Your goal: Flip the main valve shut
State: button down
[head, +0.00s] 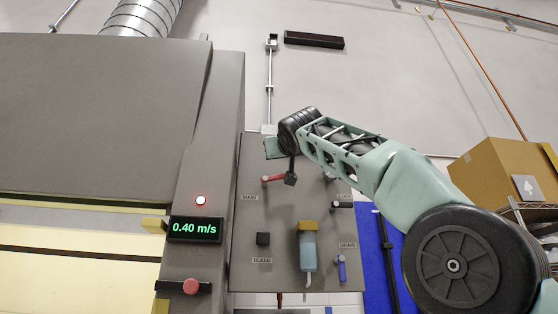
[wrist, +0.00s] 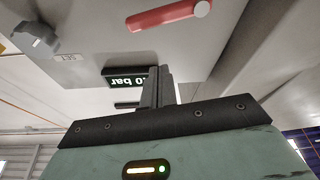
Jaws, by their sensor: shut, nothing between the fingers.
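The main valve's red lever (head: 272,178) lies about level on the grey panel (head: 270,215), just above the MAIN label (head: 249,197). In the wrist view the red lever (wrist: 165,16) is at the top, its round pivot end to the right. My gripper (head: 290,180) hangs down at the lever's right end in the head view and partly covers it. In the wrist view my gripper (wrist: 158,70) has its fingers together and empty. The fingertips look apart from the lever there; whether they touch it is unclear.
The panel also carries a black BLEED knob (head: 263,239), a blue DRAIN lever (head: 341,268) and a black-handled lever (head: 341,205). A display (head: 195,229) reads 0.40 m/s. A cardboard box (head: 500,172) stands right.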

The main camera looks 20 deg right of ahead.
jog(key=b+v, duration=0.4)
jog(key=v, duration=0.3)
jog(key=shift+s, duration=0.2)
jog(key=shift+a, duration=0.1)
dwell(0.3)
